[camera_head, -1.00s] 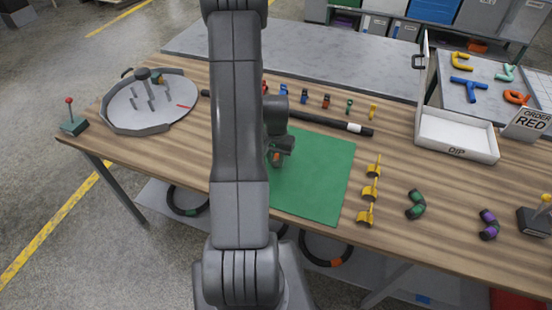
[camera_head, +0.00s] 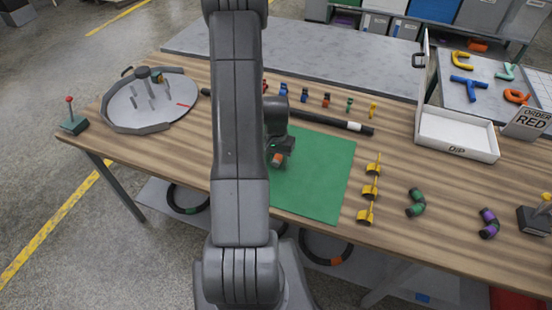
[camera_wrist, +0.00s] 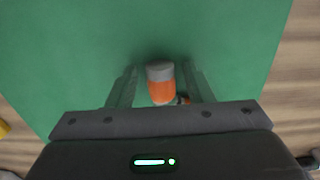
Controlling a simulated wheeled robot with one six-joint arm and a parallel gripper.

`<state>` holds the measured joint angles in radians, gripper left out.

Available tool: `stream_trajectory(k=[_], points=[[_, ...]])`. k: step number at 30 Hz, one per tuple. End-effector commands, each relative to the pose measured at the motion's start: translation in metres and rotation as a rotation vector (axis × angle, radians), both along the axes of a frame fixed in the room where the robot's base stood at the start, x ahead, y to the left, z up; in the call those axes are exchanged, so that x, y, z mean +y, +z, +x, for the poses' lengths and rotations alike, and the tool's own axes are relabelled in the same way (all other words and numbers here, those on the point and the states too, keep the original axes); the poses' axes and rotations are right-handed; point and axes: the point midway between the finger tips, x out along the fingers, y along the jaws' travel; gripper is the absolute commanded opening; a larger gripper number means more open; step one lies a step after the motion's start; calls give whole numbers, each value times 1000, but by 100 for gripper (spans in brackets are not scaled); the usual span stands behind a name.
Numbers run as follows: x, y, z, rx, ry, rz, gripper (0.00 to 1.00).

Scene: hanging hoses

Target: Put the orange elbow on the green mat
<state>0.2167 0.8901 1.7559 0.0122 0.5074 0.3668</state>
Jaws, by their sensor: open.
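The orange elbow (camera_wrist: 161,91), with a grey end and an orange band, lies between the two fingers of my gripper (camera_wrist: 160,70) in the wrist view. My gripper is open, with a gap on each side of the elbow. The green mat (camera_wrist: 70,60) fills the space behind and around them. In the head view, the orange elbow (camera_head: 277,159) shows just below my gripper (camera_head: 282,149), over the left part of the green mat (camera_head: 318,180). It looks to rest on the mat. My arm hides the mat's left edge.
A black hose (camera_head: 320,122) lies along the mat's far edge. Yellow holders (camera_head: 370,188) stand right of the mat, with a green elbow (camera_head: 415,202) and a purple elbow (camera_head: 489,223) beyond. A white tray (camera_head: 456,147) stands at the right. The mat's right half is bare.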

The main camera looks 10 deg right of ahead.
Motion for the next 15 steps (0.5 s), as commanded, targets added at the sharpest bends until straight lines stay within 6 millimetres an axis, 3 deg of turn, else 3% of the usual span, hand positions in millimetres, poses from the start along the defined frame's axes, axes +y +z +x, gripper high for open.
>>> stream_trajectory(k=[5, 15], points=[[0, 17, 1, -4, 0, -1, 47], [-1, 72, 2, -5, 0, -1, 47]])
